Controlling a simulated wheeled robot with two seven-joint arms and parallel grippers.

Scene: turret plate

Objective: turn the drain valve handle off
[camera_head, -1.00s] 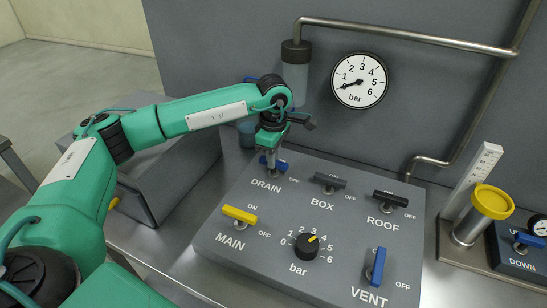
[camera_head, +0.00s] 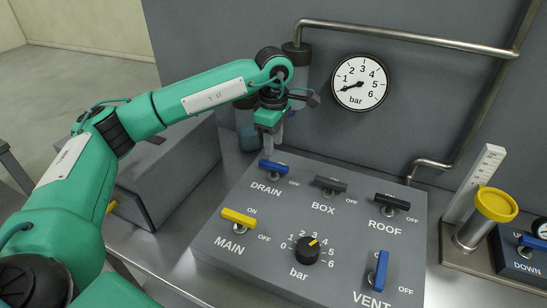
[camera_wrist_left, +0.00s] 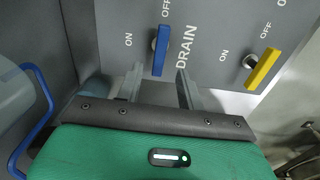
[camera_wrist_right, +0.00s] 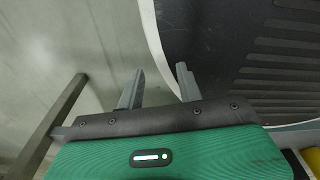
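The drain valve handle (camera_head: 273,167) is a blue bar at the panel's upper left, above the DRAIN label. Its bar lies slantwise toward its OFF mark; in the left wrist view the blue handle (camera_wrist_left: 160,50) also lines up with OFF, not ON. My left gripper (camera_head: 268,146) is above the handle, apart from it. In the left wrist view its fingers (camera_wrist_left: 160,86) are spread with nothing between them. My right gripper (camera_wrist_right: 158,84) is open and empty, away from the panel; it is out of the head view.
The panel (camera_head: 225,262) also carries the yellow MAIN handle (camera_head: 239,217), grey BOX handle (camera_head: 330,184), black ROOF handle (camera_head: 393,201), blue VENT handle (camera_head: 381,271) and a bar knob (camera_head: 307,250). A gauge (camera_head: 360,83) hangs behind. A yellow-topped cylinder (camera_head: 496,204) stands right.

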